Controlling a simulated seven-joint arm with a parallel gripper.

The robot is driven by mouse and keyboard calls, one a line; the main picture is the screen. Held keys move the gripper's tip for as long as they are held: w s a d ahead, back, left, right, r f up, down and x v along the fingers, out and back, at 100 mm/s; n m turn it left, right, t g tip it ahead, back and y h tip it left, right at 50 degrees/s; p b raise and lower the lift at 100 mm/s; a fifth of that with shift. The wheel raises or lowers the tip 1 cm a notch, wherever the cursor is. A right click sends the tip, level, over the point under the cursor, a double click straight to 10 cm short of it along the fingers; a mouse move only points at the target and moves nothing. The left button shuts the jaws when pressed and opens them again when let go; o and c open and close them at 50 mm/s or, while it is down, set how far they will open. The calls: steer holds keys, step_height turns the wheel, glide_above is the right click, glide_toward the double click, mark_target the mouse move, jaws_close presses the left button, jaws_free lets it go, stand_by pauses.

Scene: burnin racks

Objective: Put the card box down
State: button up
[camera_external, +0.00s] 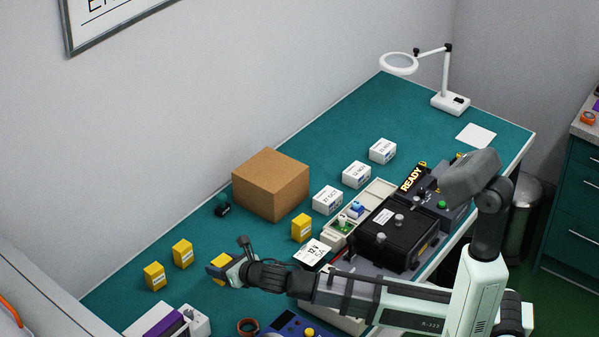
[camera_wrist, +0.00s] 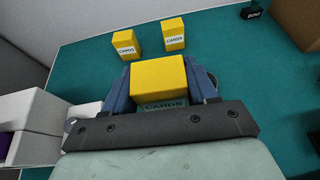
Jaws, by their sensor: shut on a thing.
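A yellow card box (camera_external: 218,265) is held between the fingers of my gripper (camera_external: 230,263), at the front left of the green table. In the wrist view the held card box (camera_wrist: 158,77) sits between the two blue fingers of my gripper (camera_wrist: 160,88). Its label, reading CARDS, is partly hidden by the gripper body. I cannot tell whether its underside touches the table. Two more yellow card boxes stand beyond it to the left, one nearer the edge (camera_external: 154,277) and one beside it (camera_external: 182,254). A further yellow box (camera_external: 301,228) stands to the right.
A brown carton (camera_external: 270,185) stands at the back of the green table (camera_external: 330,145). White labelled boxes (camera_external: 327,200) stand in a row near a black machine (camera_external: 393,238). A white and purple item (camera_external: 165,322) is at the front left. Bare table surrounds the yellow boxes.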

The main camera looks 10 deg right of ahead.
steer(key=w+d+r+m+t+h, duration=0.15)
steer(key=w+d+r, duration=0.35)
steer(key=w, duration=0.7)
steer(key=w+d+r+m+t+h, duration=0.1)
steer(key=w+d+r+m+h, duration=0.15)
steer(key=w+d, duration=0.7)
steer(key=w+d+r+m+t+h, duration=0.1)
steer(key=w+d+r+m+h, duration=0.15)
steer(key=w, duration=1.25)
steer(key=m+h, duration=0.2)
steer(key=h, duration=0.1)
glide_above(270, 169)
steer(key=shift+f, duration=3.75)
steer(key=shift+f, duration=0.1)
steer(key=o, duration=1.1)
